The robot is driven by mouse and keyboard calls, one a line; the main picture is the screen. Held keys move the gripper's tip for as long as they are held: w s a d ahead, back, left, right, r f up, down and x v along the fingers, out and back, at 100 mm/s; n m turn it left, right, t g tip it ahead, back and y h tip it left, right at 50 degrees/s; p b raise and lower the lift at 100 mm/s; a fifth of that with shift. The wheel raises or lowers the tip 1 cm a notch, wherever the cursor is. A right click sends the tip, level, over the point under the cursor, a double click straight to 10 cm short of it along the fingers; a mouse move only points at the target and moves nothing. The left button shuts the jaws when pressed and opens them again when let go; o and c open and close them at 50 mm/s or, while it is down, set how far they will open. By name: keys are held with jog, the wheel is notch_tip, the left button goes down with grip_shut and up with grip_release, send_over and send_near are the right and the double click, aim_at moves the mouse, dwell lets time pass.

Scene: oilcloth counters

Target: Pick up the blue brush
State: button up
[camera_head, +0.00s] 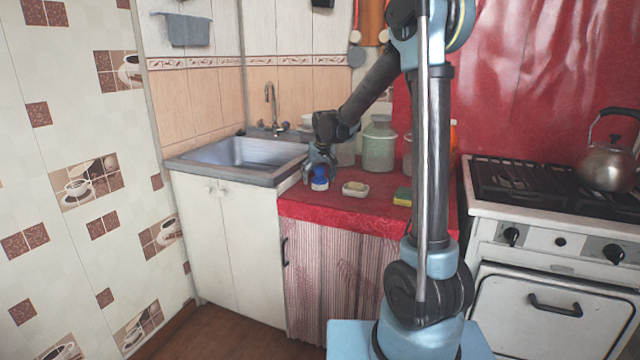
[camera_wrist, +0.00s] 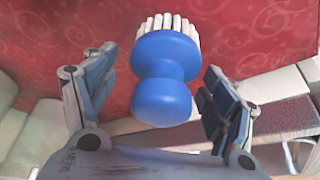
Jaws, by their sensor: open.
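The blue brush (camera_head: 320,179) stands on the red oilcloth counter (camera_head: 345,208), close to its left edge by the sink. In the wrist view the brush (camera_wrist: 162,84) has a round blue knob and body, with pale bristles showing at its far side. My gripper (camera_head: 318,166) is at the brush, just above or around it in the head view. In the wrist view my gripper (camera_wrist: 158,100) is open, with one finger on each side of the brush and a visible gap to both. The bristles' underside is hidden.
A soap dish (camera_head: 355,188) and a yellow-green sponge (camera_head: 403,195) lie to the right of the brush. A glass jar (camera_head: 378,148) stands behind. The sink (camera_head: 240,153) is on the left, and the stove with a kettle (camera_head: 606,163) is on the right.

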jog(key=shift+w+f, duration=0.1)
jog(key=shift+f, duration=0.15)
jog(key=c, duration=1.2)
jog(key=shift+r, duration=0.15)
notch_tip(320, 180, up, 10)
jog(key=shift+f, duration=0.1)
